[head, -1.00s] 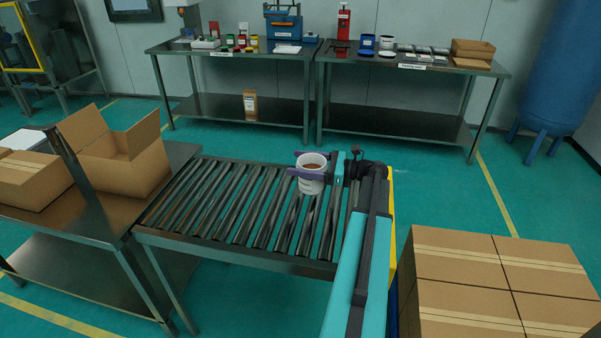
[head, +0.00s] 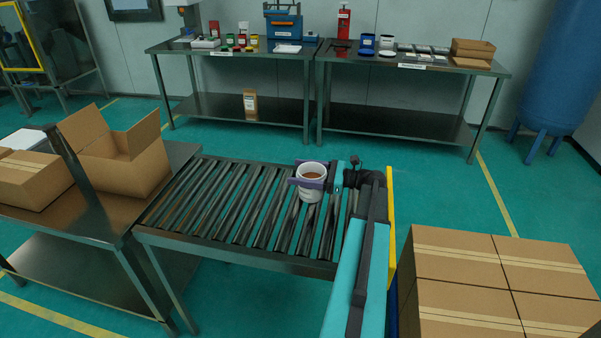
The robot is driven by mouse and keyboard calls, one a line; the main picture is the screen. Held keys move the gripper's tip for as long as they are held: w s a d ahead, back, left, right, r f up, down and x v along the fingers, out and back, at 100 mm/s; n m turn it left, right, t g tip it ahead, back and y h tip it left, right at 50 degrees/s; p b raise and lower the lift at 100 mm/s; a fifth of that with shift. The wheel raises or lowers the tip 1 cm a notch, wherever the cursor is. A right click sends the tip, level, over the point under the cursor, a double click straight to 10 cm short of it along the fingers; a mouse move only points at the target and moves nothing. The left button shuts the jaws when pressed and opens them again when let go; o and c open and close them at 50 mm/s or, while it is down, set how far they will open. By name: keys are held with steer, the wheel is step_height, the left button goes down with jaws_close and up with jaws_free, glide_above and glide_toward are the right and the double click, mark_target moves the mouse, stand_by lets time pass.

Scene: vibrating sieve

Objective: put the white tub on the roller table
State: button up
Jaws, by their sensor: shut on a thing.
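The rollers left of the tub are bare. Stacked cartons (head: 465,290) stand at the front right. Two benches with small items stand along the back wall.

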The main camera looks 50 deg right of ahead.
steer(key=o, duration=1.2)
steer(key=shift+o, duration=0.2)
steer(key=shift+r, duration=0.15)
steer(key=shift+b+v, duration=0.55)
steer(key=shift+v, duration=5.5)
